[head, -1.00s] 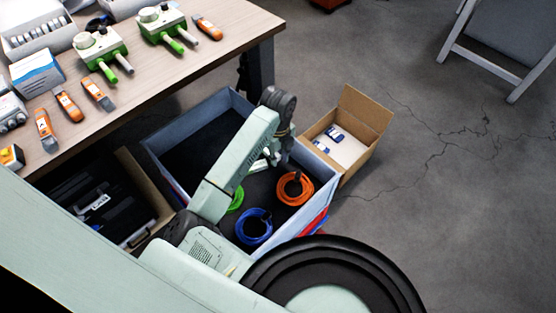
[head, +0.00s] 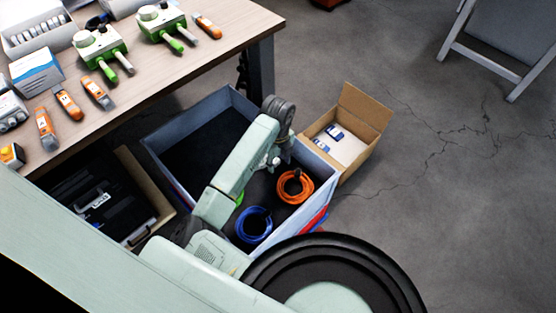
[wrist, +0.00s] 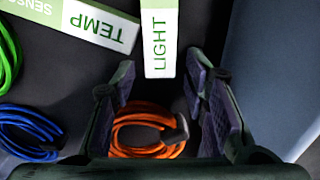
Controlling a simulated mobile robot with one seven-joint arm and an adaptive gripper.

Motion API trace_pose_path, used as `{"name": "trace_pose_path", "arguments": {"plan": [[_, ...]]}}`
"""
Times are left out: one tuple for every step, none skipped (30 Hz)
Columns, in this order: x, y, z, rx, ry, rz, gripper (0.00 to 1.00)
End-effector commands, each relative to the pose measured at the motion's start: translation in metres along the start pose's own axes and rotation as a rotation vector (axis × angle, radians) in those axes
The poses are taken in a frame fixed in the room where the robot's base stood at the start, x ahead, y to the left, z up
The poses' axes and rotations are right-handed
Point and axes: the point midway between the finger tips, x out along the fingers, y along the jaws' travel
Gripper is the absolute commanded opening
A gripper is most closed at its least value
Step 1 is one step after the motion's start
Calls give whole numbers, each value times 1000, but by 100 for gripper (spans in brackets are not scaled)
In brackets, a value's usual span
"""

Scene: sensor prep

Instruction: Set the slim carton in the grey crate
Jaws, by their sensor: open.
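The grey crate (head: 214,108) stands on the floor in the head view, with a dark inside. A narrow white-and-green carton marked LIGHT (wrist: 160,35) is at the top middle of the wrist view, over the crate's dark floor. A similar carton marked TEMP (wrist: 88,22) lies beside it on the left. Both are hidden behind my arm in the head view. My gripper (wrist: 161,62) is open over the crate, its fingers apart on either side of the LIGHT carton's near end. I see no grip on the carton.
An orange cable (head: 296,188) and a blue cable (head: 253,226) lie coiled in the crate; a green cable (wrist: 8,55) is at its side. A cardboard box (head: 354,150) stands right of the crate, a dark case (head: 90,205) left. The table (head: 150,80) is behind.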

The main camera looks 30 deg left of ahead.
Motion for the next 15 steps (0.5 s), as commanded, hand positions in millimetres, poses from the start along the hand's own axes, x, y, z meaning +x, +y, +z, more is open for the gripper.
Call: {"name": "trace_pose_path", "arguments": {"plan": [[0, 0, 0, 0, 0, 0, 41], [0, 0, 0, 0, 0, 0, 41], [0, 0, 0, 0, 0, 0, 41], [0, 0, 0, 0, 0, 0, 41], [0, 0, 0, 0, 0, 0, 41], [-1, 0, 0, 0, 0, 0, 41], [-2, 0, 0, 0, 0, 0, 41], [-4, 0, 0, 0, 0, 0, 41], [-7, 0, 0, 1, -1, 0, 41], [-10, 0, 0, 1, -2, -1, 41], [-13, 0, 1, 1, -2, -2, 41], [-20, -1, 1, 2, -2, -3, 41], [-25, -1, 1, 3, -3, -2, 41], [-32, -1, 1, 4, -4, -1, 41], [-40, -1, 1, 3, -4, -2, 41]]}}
